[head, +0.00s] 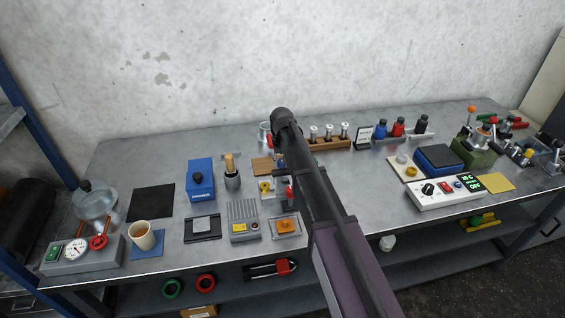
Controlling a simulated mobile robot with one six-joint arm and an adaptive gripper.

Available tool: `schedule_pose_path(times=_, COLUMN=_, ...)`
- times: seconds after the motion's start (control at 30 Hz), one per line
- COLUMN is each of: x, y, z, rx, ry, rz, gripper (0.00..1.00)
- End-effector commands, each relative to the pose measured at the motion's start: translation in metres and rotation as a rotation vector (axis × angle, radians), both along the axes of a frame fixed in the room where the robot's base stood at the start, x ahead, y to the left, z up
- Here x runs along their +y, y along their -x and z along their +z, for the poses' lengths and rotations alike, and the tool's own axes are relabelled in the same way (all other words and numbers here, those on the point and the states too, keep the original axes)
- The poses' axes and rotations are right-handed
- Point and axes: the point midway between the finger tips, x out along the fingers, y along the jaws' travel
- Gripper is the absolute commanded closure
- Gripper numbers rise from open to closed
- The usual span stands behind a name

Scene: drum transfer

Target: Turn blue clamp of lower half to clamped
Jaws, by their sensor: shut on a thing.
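My dark arm (318,185) reaches up from the bottom edge over the middle of the bench, with its far joint (283,116) near the back. My gripper's fingers cannot be made out; the arm seems to cover them. A small fixture (266,196) with a yellow knob (265,187) and a red knob (288,192) stands just left of the arm, partly hidden by it. I cannot make out a blue clamp or a lower half there. Their position and setting cannot be told.
A grey ribbed box (243,212), a blue box (200,179) and a cup (143,236) stand at left. A wooden rack (330,144), a control box (446,192) and a green fixture (478,151) stand at right. The bench between arm and control box is mostly clear.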

Motion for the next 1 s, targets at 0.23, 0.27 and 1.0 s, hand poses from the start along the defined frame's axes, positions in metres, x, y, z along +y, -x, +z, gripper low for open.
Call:
schedule_pose_path(times=0.23, x=0.0000, y=-0.0015, z=0.0000, rx=-0.003, ry=0.000, rz=-0.176, gripper=1.00)
schedule_pose_path(times=0.27, x=0.0000, y=-0.0015, z=0.0000, rx=-0.003, ry=0.000, rz=-0.190, gripper=1.00)
schedule_pose_path(times=1.0, x=0.0007, y=-0.0017, z=0.0000, rx=-0.004, ry=0.000, rz=-0.281, gripper=0.38)
